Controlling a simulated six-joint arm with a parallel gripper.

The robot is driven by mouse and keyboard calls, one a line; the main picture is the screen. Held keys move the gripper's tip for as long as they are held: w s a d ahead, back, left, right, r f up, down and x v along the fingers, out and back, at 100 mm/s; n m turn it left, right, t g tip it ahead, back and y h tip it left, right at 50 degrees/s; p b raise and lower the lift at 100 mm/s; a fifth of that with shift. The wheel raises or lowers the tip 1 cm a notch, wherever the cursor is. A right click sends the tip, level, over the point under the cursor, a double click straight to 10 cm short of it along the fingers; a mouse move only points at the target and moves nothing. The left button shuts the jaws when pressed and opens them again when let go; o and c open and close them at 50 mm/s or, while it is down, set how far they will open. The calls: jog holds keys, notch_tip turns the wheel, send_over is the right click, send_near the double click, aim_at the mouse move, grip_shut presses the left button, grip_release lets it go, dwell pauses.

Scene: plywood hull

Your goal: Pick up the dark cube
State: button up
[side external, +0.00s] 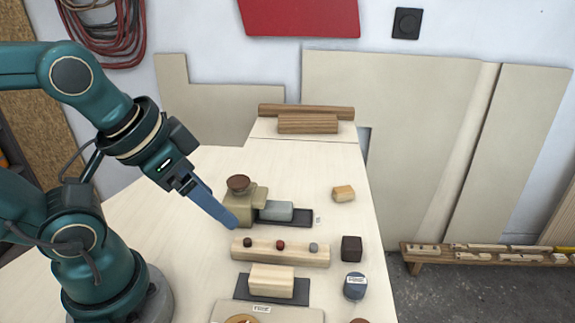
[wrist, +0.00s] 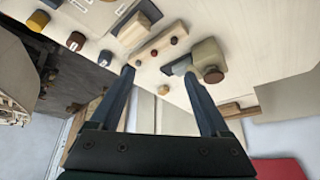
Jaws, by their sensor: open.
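The dark cube (side external: 351,248) is a small dark brown block on the light wooden worktop, near its right edge in the side external view. It stands just right of the long wooden strip.
The long wooden strip (side external: 280,259) with three small knobs lies between my gripper and the cube. A blue-topped round piece (side external: 355,286) is in front of the cube, and a yellowish block (side external: 343,193) behind it. A beige piece with a brown knob (side external: 238,184) stands beside my fingers.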

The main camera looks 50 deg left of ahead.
jog(key=w+d+r+m+t+h, duration=0.1)
jog(key=w+d+r+m, duration=0.25)
jog(key=w+m, duration=0.2)
jog(key=m+g+h, duration=0.2)
jog(key=m, duration=0.2)
send_over(353, 242)
jog(key=s+a, duration=0.2)
notch_tip(353, 242, down, 7)
jog(key=shift+n+g, duration=0.35)
jog(key=shift+g, duration=0.25)
jog(key=f, duration=0.6)
jog(key=shift+w+d+f, duration=0.3)
jog(key=shift+w+f, duration=0.05)
jog(key=shift+d+f, duration=0.1)
jog(key=shift+f, duration=0.25)
jog(key=shift+x, duration=2.3)
